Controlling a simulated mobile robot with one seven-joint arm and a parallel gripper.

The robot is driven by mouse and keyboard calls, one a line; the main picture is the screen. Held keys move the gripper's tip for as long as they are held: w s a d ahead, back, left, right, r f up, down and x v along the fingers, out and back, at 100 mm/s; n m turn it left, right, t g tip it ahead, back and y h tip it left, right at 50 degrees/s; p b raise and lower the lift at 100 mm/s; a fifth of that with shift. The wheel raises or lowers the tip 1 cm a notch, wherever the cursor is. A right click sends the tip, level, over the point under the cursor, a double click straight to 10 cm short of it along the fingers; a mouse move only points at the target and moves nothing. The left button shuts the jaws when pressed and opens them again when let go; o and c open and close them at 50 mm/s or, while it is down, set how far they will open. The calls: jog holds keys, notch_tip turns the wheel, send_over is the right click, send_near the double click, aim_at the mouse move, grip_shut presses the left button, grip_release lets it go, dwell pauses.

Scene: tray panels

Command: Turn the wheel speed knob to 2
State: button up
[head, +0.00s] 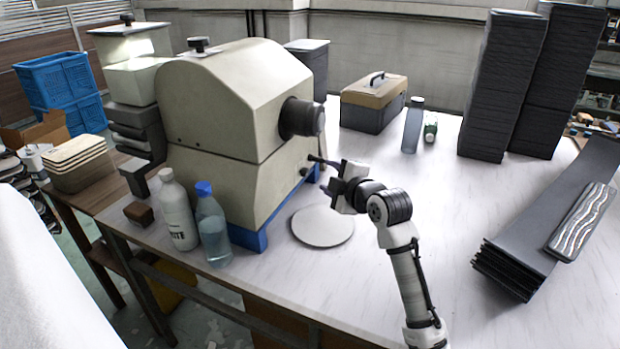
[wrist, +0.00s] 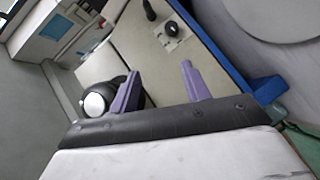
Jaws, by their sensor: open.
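The beige machine (head: 225,115) stands on the table with a blue base. In the wrist view its front face (wrist: 165,62) carries a small dark knob (wrist: 172,30) on a light dial plate; the dial's marks are too small to read. I cannot tell which number the knob points to. A black handle (wrist: 149,10) sits beside the plate. My gripper (wrist: 162,69) is open and empty, with its two purple fingers apart and the knob beyond their tips. In the head view my gripper (head: 322,175) is close to the machine's front, hiding part of it.
A thick black cylinder (head: 301,118) juts from the machine above my gripper; its silver end (wrist: 94,105) shows by one finger. A round grey disc (head: 323,226) lies below. Two bottles (head: 178,212) (head: 213,228) stand at left.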

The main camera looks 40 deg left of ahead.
aim_at(307, 173)
jog(key=shift+n+g+h, duration=0.3)
jog(key=shift+h, duration=0.1)
jog(key=p+x, duration=0.1)
jog(key=x, duration=0.3)
jog(key=f+p+x, duration=0.1)
jog(key=x, duration=0.4)
jog(key=d+f+p+x, duration=0.1)
jog(key=x, duration=0.4)
jog(key=shift+w+p, duration=0.35)
jog(key=shift+p, duration=0.05)
jog(key=shift+d, duration=0.1)
jog(key=c, duration=1)
